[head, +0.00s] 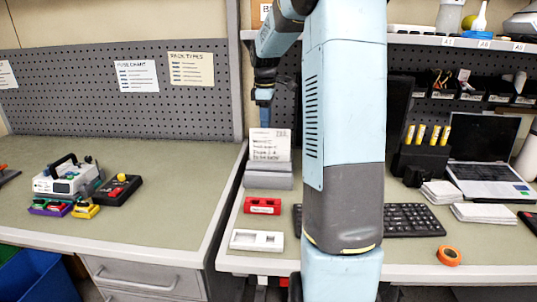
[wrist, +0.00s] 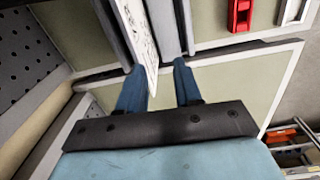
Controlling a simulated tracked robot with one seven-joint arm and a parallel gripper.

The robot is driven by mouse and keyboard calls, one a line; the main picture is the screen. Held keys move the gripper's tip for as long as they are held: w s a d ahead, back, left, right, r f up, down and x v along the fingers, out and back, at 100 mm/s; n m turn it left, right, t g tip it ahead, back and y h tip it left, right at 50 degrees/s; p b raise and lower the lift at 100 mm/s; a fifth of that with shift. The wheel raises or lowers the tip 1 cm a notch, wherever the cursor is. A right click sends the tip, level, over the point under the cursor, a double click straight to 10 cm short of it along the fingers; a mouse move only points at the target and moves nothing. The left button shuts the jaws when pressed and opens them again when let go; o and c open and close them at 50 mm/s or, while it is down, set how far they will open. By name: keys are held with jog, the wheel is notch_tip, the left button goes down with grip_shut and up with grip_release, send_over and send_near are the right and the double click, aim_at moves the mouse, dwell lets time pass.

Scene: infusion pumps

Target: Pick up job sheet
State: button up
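The job sheet (head: 270,144) is a white printed card standing upright in a grey holder (head: 269,180) at the left end of the right-hand bench. My gripper (head: 265,112) points down just above its top edge in the head view. In the wrist view, my gripper (wrist: 158,72) is open, with its two blue fingers apart. The job sheet (wrist: 138,38) shows edge-on between them, nearer the left finger, with a gap to the right finger. I cannot tell whether the left finger touches it.
A red block (head: 262,205) and a white tray (head: 257,240) lie in front of the holder. A keyboard (head: 412,220), laptop (head: 490,165) and orange tape roll (head: 449,256) are on the right. A pegboard (head: 120,90) stands behind the left bench.

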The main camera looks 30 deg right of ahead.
aim_at(270, 140)
jog(key=shift+w+d+f+n, duration=0.2)
jog(key=shift+w+d+f, duration=0.25)
jog(key=shift+d, duration=0.15)
jog(key=shift+w+d+f+n, duration=0.2)
jog(key=shift+w+d+f, duration=0.25)
jog(key=shift+d, duration=0.15)
jog(key=shift+f, duration=3.8)
grip_shut()
